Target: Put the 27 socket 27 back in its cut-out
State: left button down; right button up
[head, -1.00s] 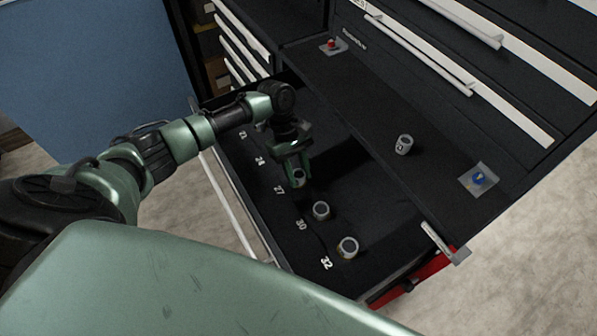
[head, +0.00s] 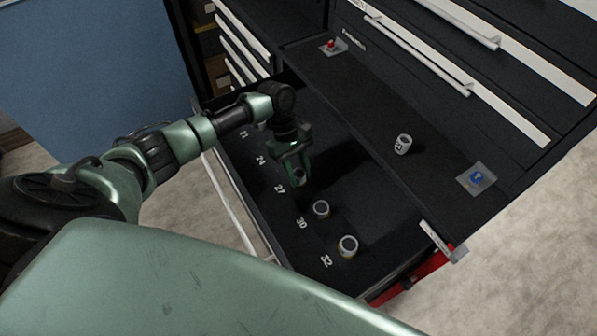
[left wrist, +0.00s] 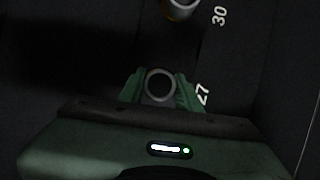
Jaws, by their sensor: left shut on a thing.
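My left gripper (head: 299,176) is shut on a grey metal socket, the 27 socket (head: 299,177), low over the drawer's foam beside the printed "27" label (head: 280,189). In the left wrist view the 27 socket (left wrist: 159,85) sits upright between the green fingers, its round opening facing the camera, next to the "27" mark (left wrist: 202,94). The cut-out beneath it is hidden, so I cannot tell whether the socket is seated in it. The right gripper is not in view.
Two sockets stand in the open drawer (head: 330,267) near "30" (head: 321,209) and "32" (head: 347,246). Another socket (head: 402,144) stands on the black ledge above, between a red button (head: 331,44) and a blue knob (head: 477,178). The ledge overhangs the drawer's right side.

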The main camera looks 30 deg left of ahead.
pick_arm(q)
jog(key=shift+s+f, duration=0.35)
jog(key=shift+f, duration=0.2)
jog(key=c, duration=0.9)
grip_release()
jog(key=v, duration=0.6)
jog(key=b+v, duration=0.1)
jog(key=v, duration=0.2)
jog(key=shift+w+d, duration=0.2)
jog(key=shift+w, duration=0.1)
